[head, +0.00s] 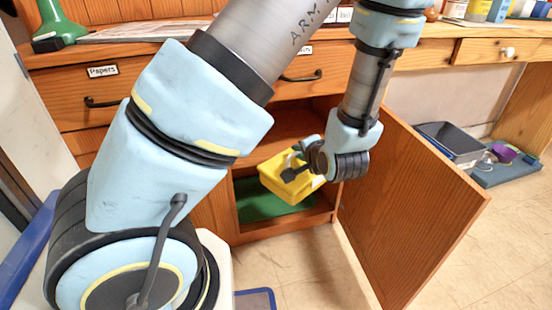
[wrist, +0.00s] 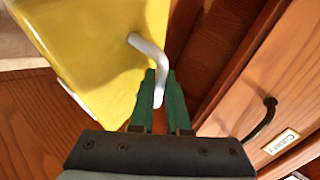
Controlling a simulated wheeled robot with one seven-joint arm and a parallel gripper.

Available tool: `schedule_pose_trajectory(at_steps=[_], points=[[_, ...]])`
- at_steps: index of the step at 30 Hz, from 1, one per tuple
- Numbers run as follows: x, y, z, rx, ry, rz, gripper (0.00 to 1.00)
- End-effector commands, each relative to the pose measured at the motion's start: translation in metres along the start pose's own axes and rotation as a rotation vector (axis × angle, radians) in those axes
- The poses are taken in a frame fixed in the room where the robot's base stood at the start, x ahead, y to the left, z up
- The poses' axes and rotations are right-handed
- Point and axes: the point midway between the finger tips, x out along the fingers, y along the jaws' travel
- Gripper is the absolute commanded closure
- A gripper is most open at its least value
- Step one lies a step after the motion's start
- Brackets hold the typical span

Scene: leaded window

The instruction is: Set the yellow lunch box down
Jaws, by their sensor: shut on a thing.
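The yellow lunch box (head: 287,178) is held in the opening of a low wooden cabinet, above a green mat (head: 262,202) on the cabinet floor. It looks tilted in the head view. In the wrist view the yellow box (wrist: 95,50) fills the upper left, with its white handle (wrist: 150,52) between the green fingers. My gripper (wrist: 160,95) is shut on this handle. In the head view my gripper (head: 297,168) is at the box's upper side, partly hidden by my wrist. Whether the box's underside touches anything is hard to tell.
The cabinet door (head: 410,200) stands open to the right of the opening. Drawers (head: 105,98) sit above the cabinet. A dark bin (head: 450,142) and a purple object (head: 503,153) are on the right. The floor in front is mostly clear, with a blue-edged mat (head: 254,299).

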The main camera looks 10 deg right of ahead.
Motion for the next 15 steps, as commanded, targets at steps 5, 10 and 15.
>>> schedule_pose_trajectory(at_steps=[5,10,15], points=[[0.003,0.007,-0.003,-0.004,-0.004,-0.003,1.00],[0.037,-0.012,-0.006,-0.009,-0.007,-0.005,1.00],[0.075,-0.034,-0.012,-0.008,-0.006,-0.006,1.00]])
